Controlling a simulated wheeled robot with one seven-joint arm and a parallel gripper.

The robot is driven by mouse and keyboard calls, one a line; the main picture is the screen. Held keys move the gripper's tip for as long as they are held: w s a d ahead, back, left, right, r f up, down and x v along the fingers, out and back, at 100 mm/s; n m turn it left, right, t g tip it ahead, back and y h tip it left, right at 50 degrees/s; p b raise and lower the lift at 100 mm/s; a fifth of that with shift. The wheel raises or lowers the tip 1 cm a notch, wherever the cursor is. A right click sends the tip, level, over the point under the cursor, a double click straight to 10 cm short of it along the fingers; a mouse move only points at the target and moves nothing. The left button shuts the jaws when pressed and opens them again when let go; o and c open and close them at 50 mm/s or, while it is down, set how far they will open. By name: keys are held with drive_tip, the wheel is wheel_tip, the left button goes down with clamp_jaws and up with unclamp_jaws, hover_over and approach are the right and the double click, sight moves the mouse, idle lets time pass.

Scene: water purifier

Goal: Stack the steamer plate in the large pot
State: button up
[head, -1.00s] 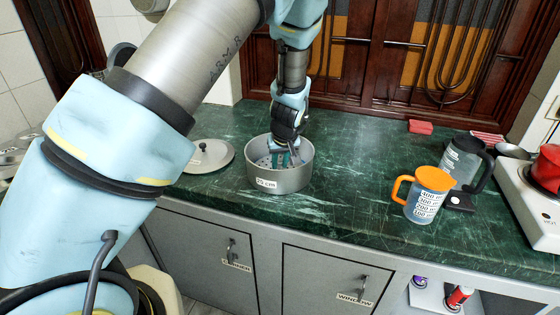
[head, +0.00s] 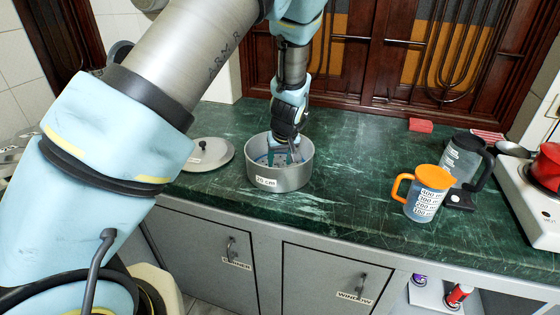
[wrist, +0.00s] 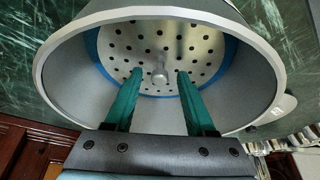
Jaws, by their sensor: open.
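The large grey pot (head: 281,180) stands on the green counter, with a "26 cm" label on its front. In the wrist view, its wall (wrist: 70,85) surrounds the steamer plate (wrist: 140,42), a perforated metal disc with a central knob (wrist: 160,72) and a blue rim. The plate lies inside the pot, low and looking level; whether it touches the bottom is hidden. My gripper (head: 282,160) reaches down into the pot from above. In the wrist view, its green fingers (wrist: 157,85) are spread apart on either side of the knob, with clear space between them and it.
A grey lid (head: 208,153) lies left of the pot. An orange-lidded measuring jug (head: 427,195) and a black-handled jug (head: 463,162) stand to the right, before a stove with a red pot (head: 547,168). The counter between the pot and jugs is clear.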

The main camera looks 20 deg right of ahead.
drive_tip(key=d+b+v, duration=0.1)
drive_tip(key=b+v, duration=0.1)
drive_tip(key=v, duration=1)
drive_tip(key=w+a+n+g, duration=0.1)
drive_tip(key=w+a+g, duration=0.1)
drive_tip(key=a, duration=1.8)
drive_tip(key=s+a, duration=0.4)
drive_tip(key=a, duration=0.4)
drive_tip(key=s+a+r, duration=0.1)
drive_tip(key=s+a, duration=0.2)
drive_tip(key=a, duration=0.5)
drive_tip(key=shift+s+a+r+g+y, duration=0.2)
drive_tip(key=shift+s+a+g+y, duration=0.1)
drive_tip(key=shift+s+a+g, duration=0.1)
